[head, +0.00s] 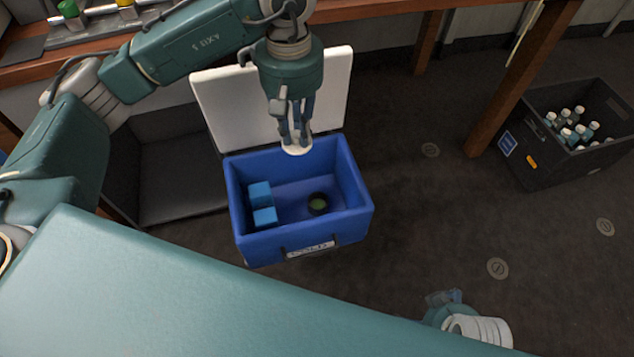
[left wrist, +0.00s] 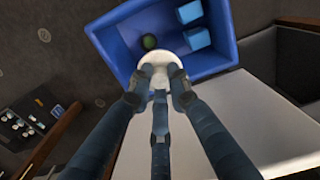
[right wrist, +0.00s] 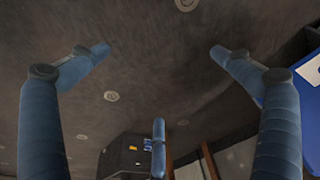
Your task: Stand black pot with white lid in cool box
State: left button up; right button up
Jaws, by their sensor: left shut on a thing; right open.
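The blue cool box (head: 352,205) stands open on the floor, its white lid (head: 228,105) tilted back behind it. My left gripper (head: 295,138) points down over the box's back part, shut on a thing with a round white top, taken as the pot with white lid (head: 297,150). The white top also shows between the fingers in the left wrist view (left wrist: 160,76); no black body shows. My right gripper (head: 444,297) is open and empty, low to the right of the box; its spread fingers fill the sides of the right wrist view (right wrist: 160,65).
Inside the box, blue blocks (head: 260,194) sit at the left and a dark round pot with a green top (head: 318,204) stands right of centre. Bare box floor lies around them. A dark crate of white-capped bottles (head: 540,165) stands at the right. A wooden bench (head: 375,9) runs behind.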

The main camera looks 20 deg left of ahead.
pick_arm(q)
jog(key=w+d+f+m+b, duration=0.1)
jog(key=f+m, duration=0.7)
jog(key=m, duration=0.2)
jog(key=w+d+f+m+b, duration=0.1)
jog(key=f+m, duration=0.8)
jog(key=m, duration=0.1)
jog(key=w+d+f+m+b, duration=0.1)
jog(key=f+m, duration=0.7)
jog(key=m, duration=0.2)
jog(key=shift+w+d+f, duration=0.2)
jog(key=shift+w, duration=0.15)
jog(key=shift+f+b, duration=0.6)
jog(key=shift+f, duration=0.5)
pick_arm(e)
jog(key=shift+t, duration=0.5)
jog(key=shift+d+r, duration=0.2)
jog(key=shift+r, duration=0.75)
jog(key=shift+d+r, duration=0.15)
jog(key=shift+r, duration=0.8)
jog(key=shift+d+r, duration=0.2)
jog(key=shift+r, duration=0.75)
jog(key=shift+s+d+r, duration=0.1)
jog(key=shift+s+r, duration=0.05)
jog(key=shift+s, duration=0.15)
pick_arm(q)
jog(key=shift+p, duration=0.45)
pick_arm(e)
jog(key=shift+r, duration=0.2)
